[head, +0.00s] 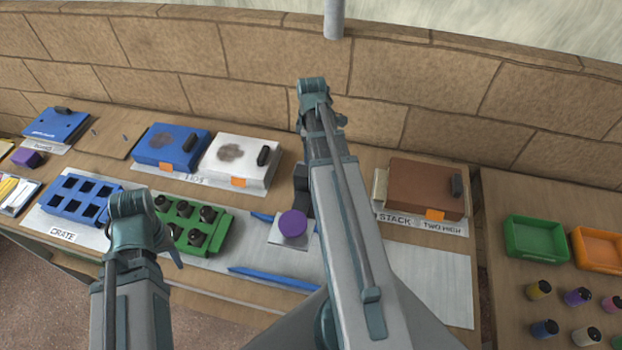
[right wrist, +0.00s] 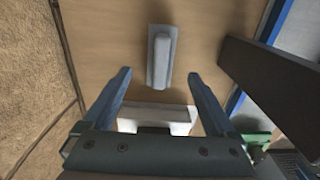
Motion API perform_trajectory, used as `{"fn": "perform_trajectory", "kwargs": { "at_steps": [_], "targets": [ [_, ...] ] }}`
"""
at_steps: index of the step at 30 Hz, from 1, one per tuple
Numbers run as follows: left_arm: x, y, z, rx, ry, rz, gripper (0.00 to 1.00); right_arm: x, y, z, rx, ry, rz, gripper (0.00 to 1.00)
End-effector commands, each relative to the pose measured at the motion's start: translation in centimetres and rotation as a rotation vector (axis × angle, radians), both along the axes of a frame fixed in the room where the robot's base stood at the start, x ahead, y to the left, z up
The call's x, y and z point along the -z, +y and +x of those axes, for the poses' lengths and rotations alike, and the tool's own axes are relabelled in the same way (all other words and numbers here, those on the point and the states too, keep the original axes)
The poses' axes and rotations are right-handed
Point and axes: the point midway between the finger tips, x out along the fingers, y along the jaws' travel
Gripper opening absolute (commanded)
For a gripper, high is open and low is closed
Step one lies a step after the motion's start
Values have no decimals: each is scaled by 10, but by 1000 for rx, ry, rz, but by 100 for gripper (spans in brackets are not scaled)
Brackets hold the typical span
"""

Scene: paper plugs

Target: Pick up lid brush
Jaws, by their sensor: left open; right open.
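A pale grey oblong with a raised bar, which looks like the lid brush (right wrist: 160,57), lies on bare wood in the right wrist view. My right gripper (right wrist: 158,79) is open and empty above the table, its two fingers apart, with the brush just beyond and between their tips. I cannot tell the height between them. In the head view my right arm blocks the brush and the right gripper. My left gripper (head: 173,250) is mostly hidden behind its arm at the lower left, near the green tray (head: 190,226).
A white box (head: 238,157) and a blue box (head: 170,146) stand left of my right arm, a brown box (head: 425,188) right of it. A dark bar (right wrist: 270,80) juts in at the right of the wrist view. The stone wall (right wrist: 35,80) is at its left.

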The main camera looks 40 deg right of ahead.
Motion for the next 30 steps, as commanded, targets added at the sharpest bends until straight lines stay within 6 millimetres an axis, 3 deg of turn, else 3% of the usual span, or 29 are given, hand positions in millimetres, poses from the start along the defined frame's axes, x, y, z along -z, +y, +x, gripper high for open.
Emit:
{"fn": "perform_trajectory", "kwargs": {
  "at_steps": [1, 3, 16, 30],
  "targets": [
    [15, 0, 0, 0, 0, 0, 50, 15, 0, 0, 0, 0, 0, 91],
    [24, 0, 0, 0, 0, 0, 50, 24, 0, 0, 0, 0, 0, 91],
    [35, 0, 0, 0, 0, 0, 50, 35, 0, 0, 0, 0, 0, 91],
    [83, 0, 0, 0, 0, 0, 50, 83, 1, 0, 0, 0, 0, 91]
  ]
}}
